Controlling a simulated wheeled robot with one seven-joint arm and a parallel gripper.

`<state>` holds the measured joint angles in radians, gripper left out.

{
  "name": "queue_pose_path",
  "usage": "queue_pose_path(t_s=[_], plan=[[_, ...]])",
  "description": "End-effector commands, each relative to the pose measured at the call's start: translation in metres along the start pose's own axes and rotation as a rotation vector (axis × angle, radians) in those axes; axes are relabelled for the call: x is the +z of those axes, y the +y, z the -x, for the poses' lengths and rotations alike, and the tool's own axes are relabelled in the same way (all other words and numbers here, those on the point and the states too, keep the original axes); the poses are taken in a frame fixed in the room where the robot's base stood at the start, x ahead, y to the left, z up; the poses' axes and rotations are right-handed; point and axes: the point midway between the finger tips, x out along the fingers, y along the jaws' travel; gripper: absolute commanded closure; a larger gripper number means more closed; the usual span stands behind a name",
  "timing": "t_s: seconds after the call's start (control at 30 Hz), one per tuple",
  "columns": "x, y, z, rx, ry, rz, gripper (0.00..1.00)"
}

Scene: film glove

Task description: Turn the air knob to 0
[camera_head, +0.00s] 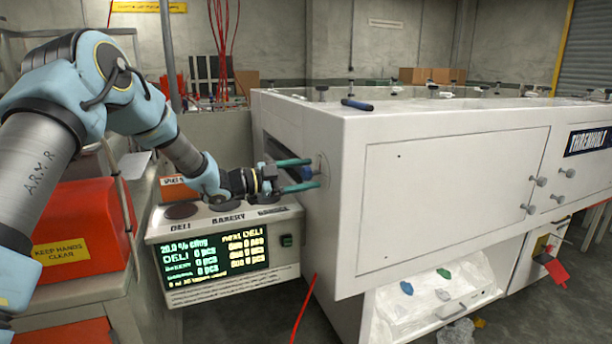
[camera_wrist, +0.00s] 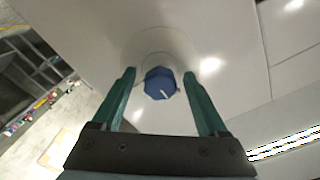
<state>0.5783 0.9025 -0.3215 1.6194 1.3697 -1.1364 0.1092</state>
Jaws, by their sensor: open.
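The air knob (camera_wrist: 160,84) is a blue faceted knob with a white pointer mark, set on a round pale dial on the white machine panel. In the wrist view its pointer slants toward the lower right. I cannot read any numbers on the dial. My gripper (camera_wrist: 158,76) has two green fingers, open, one on each side of the knob with a gap on both sides. In the head view my gripper (camera_head: 312,174) reaches the left end face of the white machine (camera_head: 450,190). The knob (camera_head: 307,172) is partly hidden there between the fingers.
A red guard (camera_head: 85,225) marked "KEEP HANDS CLEAR" is at the left. A dark slot opening (camera_head: 278,150) is beside the fingers.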

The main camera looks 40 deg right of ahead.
Motion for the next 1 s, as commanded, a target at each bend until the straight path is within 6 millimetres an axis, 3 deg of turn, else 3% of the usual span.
queue_pose_path(t_s=[0.53, 0.7, 1.0], plan=[[0.002, 0.000, 0.093, -0.002, -0.002, 0.000, 0.24], [0.001, 0.001, 0.104, 0.000, -0.002, 0.001, 0.24], [0.001, 0.000, 0.106, 0.000, -0.001, 0.001, 0.24]])
